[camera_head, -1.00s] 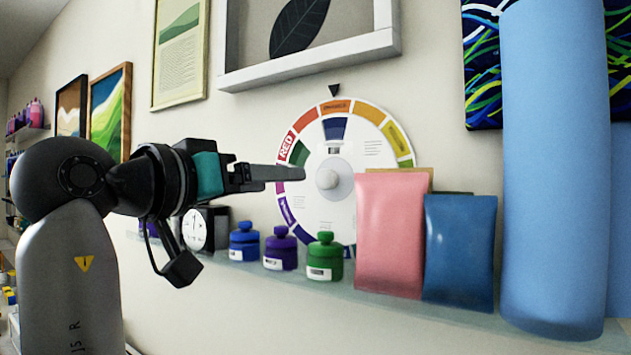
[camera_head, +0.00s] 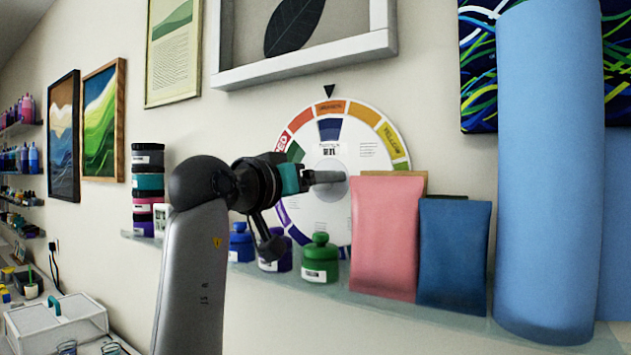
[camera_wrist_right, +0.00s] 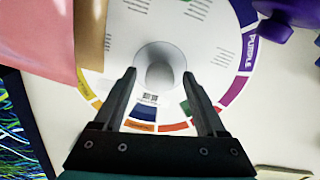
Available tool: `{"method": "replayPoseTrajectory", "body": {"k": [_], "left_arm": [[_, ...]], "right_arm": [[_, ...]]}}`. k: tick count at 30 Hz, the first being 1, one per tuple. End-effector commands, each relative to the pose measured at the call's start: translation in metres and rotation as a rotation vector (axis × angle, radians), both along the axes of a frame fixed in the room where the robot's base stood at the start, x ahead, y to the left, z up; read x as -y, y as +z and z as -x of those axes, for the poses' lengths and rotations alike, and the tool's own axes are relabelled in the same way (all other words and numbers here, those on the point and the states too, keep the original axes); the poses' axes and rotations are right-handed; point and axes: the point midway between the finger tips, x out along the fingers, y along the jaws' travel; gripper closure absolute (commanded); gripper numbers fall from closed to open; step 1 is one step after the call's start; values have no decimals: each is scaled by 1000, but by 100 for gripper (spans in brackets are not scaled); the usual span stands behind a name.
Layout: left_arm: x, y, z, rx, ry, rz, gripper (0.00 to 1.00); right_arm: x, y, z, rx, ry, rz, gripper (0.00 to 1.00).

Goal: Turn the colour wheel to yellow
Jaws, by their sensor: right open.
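The colour wheel (camera_head: 375,170) is a white disc with a coloured rim on the wall. A black pointer (camera_head: 330,91) above it points at the orange segment (camera_head: 333,107). The yellow segment (camera_head: 391,141) is on the upper right, and red is on the upper left. In the right wrist view, the open fingers of the right gripper (camera_wrist_right: 160,73) are on either side of the round pale knob (camera_wrist_right: 162,70). I cannot tell whether they touch it. My left gripper is not in view.
A shelf (camera_head: 400,307) below the wheel holds a pink pouch (camera_head: 386,235), a blue pouch (camera_head: 453,252), a green jar (camera_head: 320,262) and a tall blue cylinder (camera_head: 548,170). The pouches cover the wheel's lower right. A white-framed picture (camera_head: 305,67) hangs above.

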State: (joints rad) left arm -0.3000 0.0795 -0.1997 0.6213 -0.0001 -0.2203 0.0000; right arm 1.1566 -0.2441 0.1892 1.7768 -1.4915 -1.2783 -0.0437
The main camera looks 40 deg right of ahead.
Motion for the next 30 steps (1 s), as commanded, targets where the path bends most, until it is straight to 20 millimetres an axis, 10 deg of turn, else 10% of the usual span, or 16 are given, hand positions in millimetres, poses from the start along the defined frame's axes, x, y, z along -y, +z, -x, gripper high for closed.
{"method": "replayPoseTrajectory", "body": {"k": [21, 30], "left_arm": [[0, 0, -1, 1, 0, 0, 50], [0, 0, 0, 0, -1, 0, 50]], "right_arm": [[-1, 0, 0, -1, 0, -1, 99], [-1, 0, 0, -1, 0, -1, 100]]}}
